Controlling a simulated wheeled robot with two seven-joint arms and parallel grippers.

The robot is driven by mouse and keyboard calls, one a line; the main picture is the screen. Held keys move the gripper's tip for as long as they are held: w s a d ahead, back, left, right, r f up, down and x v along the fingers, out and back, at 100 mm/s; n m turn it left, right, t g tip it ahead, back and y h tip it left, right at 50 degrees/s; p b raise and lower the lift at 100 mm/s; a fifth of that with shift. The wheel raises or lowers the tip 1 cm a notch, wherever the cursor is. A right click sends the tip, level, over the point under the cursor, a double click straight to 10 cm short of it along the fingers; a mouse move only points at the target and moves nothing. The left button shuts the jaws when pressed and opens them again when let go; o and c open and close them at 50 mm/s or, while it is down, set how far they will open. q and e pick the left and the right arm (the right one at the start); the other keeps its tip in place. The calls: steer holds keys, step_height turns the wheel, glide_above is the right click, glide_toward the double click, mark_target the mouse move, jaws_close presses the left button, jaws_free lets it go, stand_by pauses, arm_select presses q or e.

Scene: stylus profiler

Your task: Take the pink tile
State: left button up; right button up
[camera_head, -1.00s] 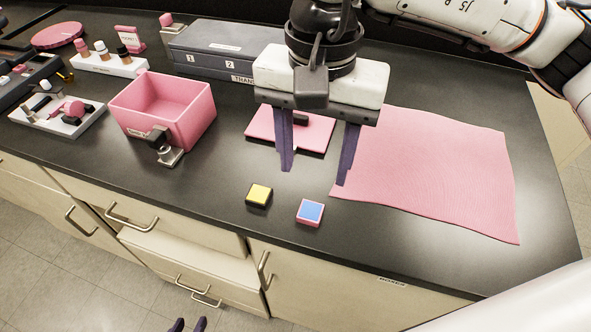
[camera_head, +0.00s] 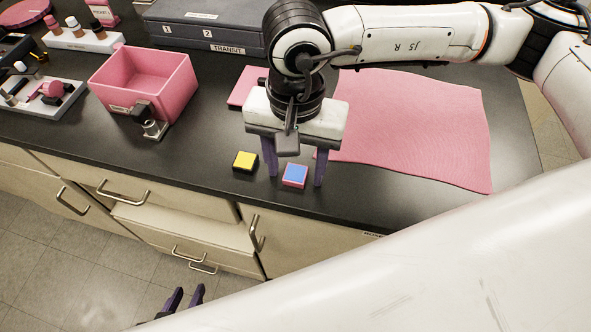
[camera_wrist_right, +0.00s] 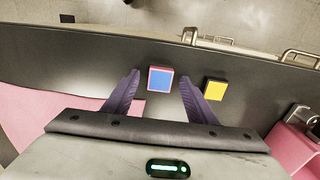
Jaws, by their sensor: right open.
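The pink tile (camera_head: 295,174) is a small square block with pink sides and a blue top, lying near the counter's front edge. It also shows in the right wrist view (camera_wrist_right: 160,79). My right gripper (camera_head: 295,180) is open, pointing down, with one purple finger on each side of this tile; no contact shows. In the wrist view the tile sits between the fingertips (camera_wrist_right: 159,77). My left gripper (camera_head: 184,297) is low at the bottom of the head view, away from the counter, its fingers apart and empty.
A black tile with a yellow top (camera_head: 245,161) lies just left of the right gripper. A pink bin (camera_head: 175,85) stands further left with a metal piece before it. A pink mat (camera_head: 420,120) covers the right side. A grey transit case (camera_head: 205,30) is behind.

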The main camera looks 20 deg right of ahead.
mark_target(295, 174)
steer(key=c, duration=1.1)
steer(key=shift+c, duration=0.2)
steer(key=shift+r, duration=0.1)
step_height(295, 174, up, 10)
steer(key=b, duration=0.1)
